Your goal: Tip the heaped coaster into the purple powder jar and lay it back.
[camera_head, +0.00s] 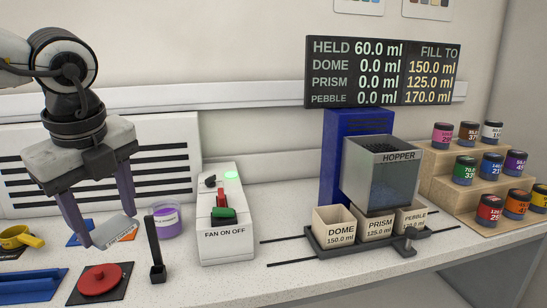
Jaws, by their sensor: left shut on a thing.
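My left gripper (108,228) comes down from the upper left, its two purple-grey fingers shut on a light grey coaster (115,232). The coaster is tilted, and I cannot make out any powder on it. The purple powder jar (167,221) is a clear, open-topped tub with purple contents and a label, standing on the counter just right of the coaster. The coaster appears beside the jar, not over its mouth. My right gripper is not in view.
A black post (155,250) stands in front of the jar. The white fan switch box (225,215) is to its right, then the hopper (382,180) above several labelled bins.

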